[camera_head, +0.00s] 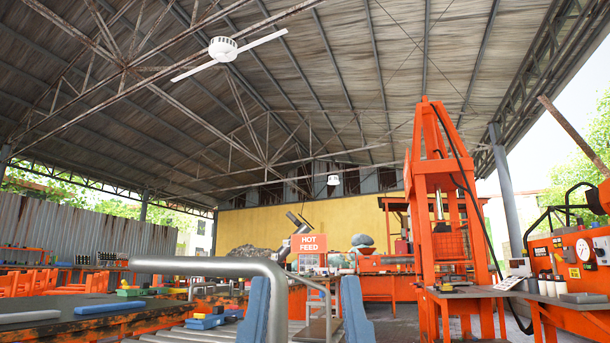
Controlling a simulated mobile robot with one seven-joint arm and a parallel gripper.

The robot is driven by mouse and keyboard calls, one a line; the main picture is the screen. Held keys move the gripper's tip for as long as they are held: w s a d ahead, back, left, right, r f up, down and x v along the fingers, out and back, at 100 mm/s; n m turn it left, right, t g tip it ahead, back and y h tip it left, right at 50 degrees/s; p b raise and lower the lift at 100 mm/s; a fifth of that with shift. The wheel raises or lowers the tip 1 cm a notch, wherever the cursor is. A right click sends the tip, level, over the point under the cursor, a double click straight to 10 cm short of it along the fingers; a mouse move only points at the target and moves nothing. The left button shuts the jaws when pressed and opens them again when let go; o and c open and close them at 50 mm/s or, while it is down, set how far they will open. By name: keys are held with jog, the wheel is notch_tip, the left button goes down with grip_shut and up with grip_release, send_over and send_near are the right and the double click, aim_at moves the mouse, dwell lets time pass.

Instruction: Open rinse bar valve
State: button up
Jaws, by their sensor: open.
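I cannot make out a rinse bar valve in this view. A thick grey pipe (215,266) runs across the near foreground and bends down at its right end. It may be the rinse bar, but I cannot tell. No handle or lever shows clearly on the pipe. The lower ends of the pipe and uprights are cut off by the picture's bottom edge.
An orange "HOT FEED" sign (309,244) stands behind the pipe. A tall orange press frame (440,220) and an orange control machine (575,265) are at the right. A dark worktable (80,318) fills the lower left. Grey rollers lie below the pipe.

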notch_tip(320, 180, up, 15)
jog(key=p, duration=1.3)
jog(key=shift+p, duration=0.4)
jog(key=shift+f, duration=0.1)
